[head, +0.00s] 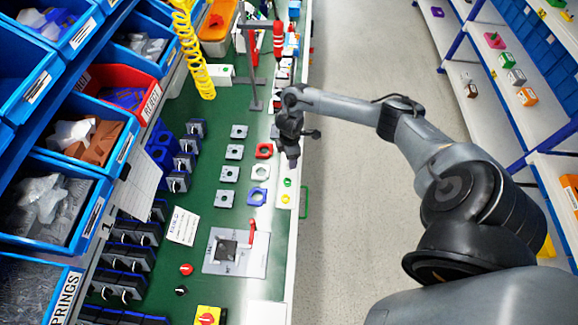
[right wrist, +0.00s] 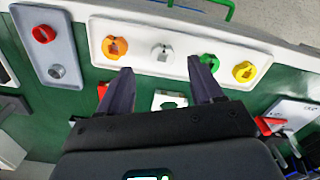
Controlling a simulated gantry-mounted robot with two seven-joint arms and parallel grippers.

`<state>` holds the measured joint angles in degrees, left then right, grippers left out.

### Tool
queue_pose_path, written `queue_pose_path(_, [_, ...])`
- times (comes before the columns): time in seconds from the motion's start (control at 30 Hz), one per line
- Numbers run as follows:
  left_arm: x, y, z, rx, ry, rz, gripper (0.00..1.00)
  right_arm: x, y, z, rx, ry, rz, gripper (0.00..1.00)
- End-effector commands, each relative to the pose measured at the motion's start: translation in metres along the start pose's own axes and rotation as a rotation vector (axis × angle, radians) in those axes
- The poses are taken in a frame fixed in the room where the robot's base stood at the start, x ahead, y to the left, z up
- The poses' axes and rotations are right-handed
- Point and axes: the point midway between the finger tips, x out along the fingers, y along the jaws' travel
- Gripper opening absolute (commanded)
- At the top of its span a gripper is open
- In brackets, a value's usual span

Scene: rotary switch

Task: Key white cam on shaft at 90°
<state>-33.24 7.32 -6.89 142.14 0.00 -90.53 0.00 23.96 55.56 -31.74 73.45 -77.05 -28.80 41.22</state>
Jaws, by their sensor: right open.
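The white cam (right wrist: 162,51) lies in a white tray (right wrist: 140,70), between an orange cam (right wrist: 114,47) and a green cam (right wrist: 208,62). My right gripper (right wrist: 160,72) is open and empty, and the white cam shows just beyond and between its fingertips. In the head view my right gripper (head: 291,160) hangs over the right edge of the green bench and hides part of the tray. A grey fixture plate (head: 250,263) holds a dark square block (head: 226,249) and a red handle (head: 253,232). The shaft is too small to make out. My left gripper is out of view.
A yellow cam (right wrist: 244,72) lies in the same tray. A grey tray (right wrist: 50,50) with a red part stands to its left. Grey, red and blue square plates (head: 228,173) lie beside the tray. Blue bins (head: 60,205) line the bench's left side.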

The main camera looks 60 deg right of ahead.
Motion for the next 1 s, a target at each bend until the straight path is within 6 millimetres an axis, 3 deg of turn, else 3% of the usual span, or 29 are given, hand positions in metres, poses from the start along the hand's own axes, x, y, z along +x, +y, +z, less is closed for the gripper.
queue_pose_path(0.3, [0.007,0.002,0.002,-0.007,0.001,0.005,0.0,0.04,-0.003,-0.003,0.0,0.0,-0.001,0.66])
queue_pose_path(0.67, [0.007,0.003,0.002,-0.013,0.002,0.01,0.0,0.045,-0.002,-0.003,-0.001,0.0,0.0,0.64])
queue_pose_path(1.0, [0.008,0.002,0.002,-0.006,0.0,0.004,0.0,0.045,-0.002,-0.003,-0.001,0.0,0.0,0.12])
